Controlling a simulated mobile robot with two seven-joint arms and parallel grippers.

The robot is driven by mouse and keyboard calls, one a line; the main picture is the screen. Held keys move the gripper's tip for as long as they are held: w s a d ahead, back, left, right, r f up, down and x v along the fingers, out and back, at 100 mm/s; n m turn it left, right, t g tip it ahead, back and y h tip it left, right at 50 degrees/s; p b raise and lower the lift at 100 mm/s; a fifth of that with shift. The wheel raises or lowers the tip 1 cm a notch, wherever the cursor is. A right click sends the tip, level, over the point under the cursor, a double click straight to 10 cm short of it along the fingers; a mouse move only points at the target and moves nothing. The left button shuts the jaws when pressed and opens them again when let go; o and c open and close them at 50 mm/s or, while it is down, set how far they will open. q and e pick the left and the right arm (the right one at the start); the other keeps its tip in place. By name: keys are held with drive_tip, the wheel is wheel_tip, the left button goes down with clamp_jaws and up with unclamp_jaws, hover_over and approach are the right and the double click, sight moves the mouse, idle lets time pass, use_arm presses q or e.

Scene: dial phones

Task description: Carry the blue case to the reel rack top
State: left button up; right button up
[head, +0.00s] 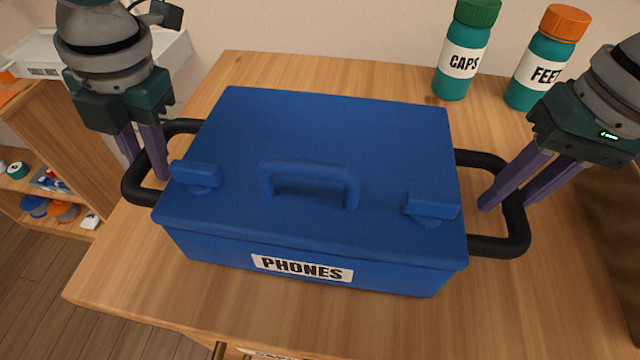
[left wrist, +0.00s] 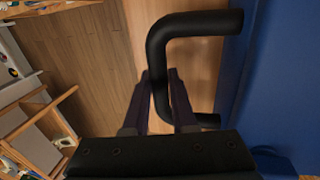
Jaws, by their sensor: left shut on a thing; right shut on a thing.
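The blue case (head: 310,130), labelled PHONES, has a lid handle, two latches and a black side handle at each end. It appears to rest on the wooden top (head: 200,310); I cannot tell whether it is slightly raised. My left gripper (head: 147,172) is shut on the left black handle (head: 135,190). In the left wrist view the fingers (left wrist: 168,90) stand on either side of that handle (left wrist: 160,50), beside the case wall (left wrist: 270,70). My right gripper (head: 500,205) is shut on the right black handle (head: 518,235). I cannot tell which thing is the reel rack.
A low wooden shelf unit (head: 50,150) with small items stands at the left. Wooden floor (head: 40,290) shows at lower left.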

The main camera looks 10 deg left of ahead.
use_arm(q)
clamp_jaws()
use_arm(e)
clamp_jaws()
drive_tip(key=shift+r, duration=0.1)
idle(0.5)
